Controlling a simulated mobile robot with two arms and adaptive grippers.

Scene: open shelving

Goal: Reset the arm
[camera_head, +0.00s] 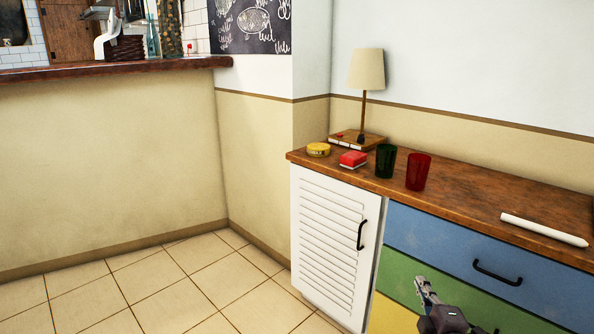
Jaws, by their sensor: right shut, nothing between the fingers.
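My right gripper (424,288) shows at the bottom right, in front of the coloured drawers of the cabinet. Its fingers point up and are shut, with nothing held between them. Only the gripper and a bit of my wrist are in view; the rest of the arm is out of the picture. My left gripper is not in view.
A wooden cabinet top (460,203) holds a lamp (366,72), a yellow tin (318,149), a red box (353,158), a green cup (386,161), a red cup (418,172) and a white stick (543,229). Tiled floor (180,285) at left is clear.

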